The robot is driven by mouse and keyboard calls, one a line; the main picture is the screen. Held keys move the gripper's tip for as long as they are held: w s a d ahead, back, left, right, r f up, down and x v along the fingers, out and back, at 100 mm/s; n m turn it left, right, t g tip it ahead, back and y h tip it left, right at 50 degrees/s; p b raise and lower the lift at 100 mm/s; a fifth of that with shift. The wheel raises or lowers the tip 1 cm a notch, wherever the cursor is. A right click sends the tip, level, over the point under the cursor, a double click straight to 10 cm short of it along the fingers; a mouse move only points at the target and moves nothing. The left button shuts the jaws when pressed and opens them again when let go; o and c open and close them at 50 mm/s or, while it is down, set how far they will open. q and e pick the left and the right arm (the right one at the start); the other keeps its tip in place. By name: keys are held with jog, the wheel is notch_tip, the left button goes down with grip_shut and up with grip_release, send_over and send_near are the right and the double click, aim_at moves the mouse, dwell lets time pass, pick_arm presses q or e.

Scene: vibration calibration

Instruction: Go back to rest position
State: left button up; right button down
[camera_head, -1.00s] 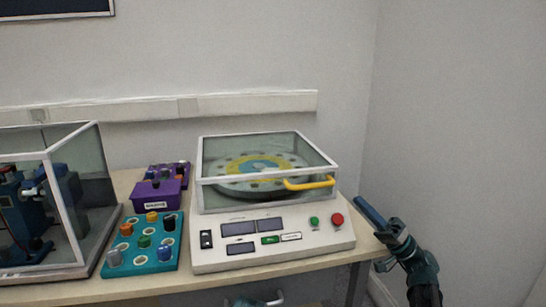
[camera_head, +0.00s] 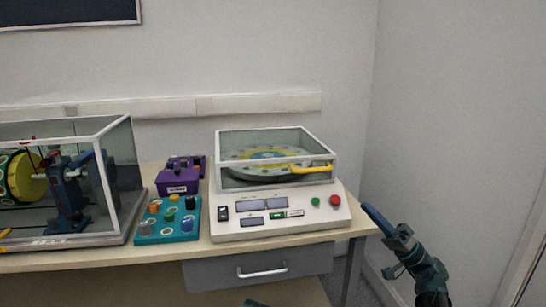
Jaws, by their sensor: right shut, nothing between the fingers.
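My right gripper (camera_head: 378,219) is at the right in the head view, just off the table's right end, with its blue fingers together and nothing between them. It is apart from the white calibration machine (camera_head: 335,222). That machine stands on the table with its clear lid (camera_head: 222,165) down over a round disc, a yellow handle on the lid, and green and red buttons on its front. My left gripper cannot be made out; only a small teal piece shows at the bottom edge.
The wooden table (camera_head: 100,262) has a grey drawer (camera_head: 300,265) under it. A teal tray (camera_head: 150,238) with several coloured knobs and purple boxes (camera_head: 178,182) stand left of the machine. A clear-walled case (camera_head: 118,165) with a blue mechanism is at far left. Walls stand behind and at right.

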jog(key=s+a+f+g+h, duration=0.3)
jog(key=a+f+g+h, duration=0.15)
jog(key=a+f, duration=0.55)
jog(key=s+a+f+g+h, duration=0.3)
jog(key=a+f+g, duration=0.2)
jog(key=a+f, duration=0.6)
jog(key=s+a+f+n+g+h, duration=0.1)
jog(key=s+a+f+g+h, duration=0.2)
jog(key=s+a+f+h, duration=0.35)
jog(key=s+d+f+h, duration=0.6)
jog(key=d+f+h, duration=0.1)
jog(key=f+h, duration=0.2)
notch_tip(320, 180, up, 32)
jog(key=d+h+p, duration=0.1)
jog(key=d+p, duration=0.1)
jog(key=p, duration=2.9)
jog(key=shift+f+t+h, duration=0.2)
jog(key=shift+t+h, duration=0.1)
jog(key=shift+t, duration=0.15)
jog(key=shift+s, duration=0.1)
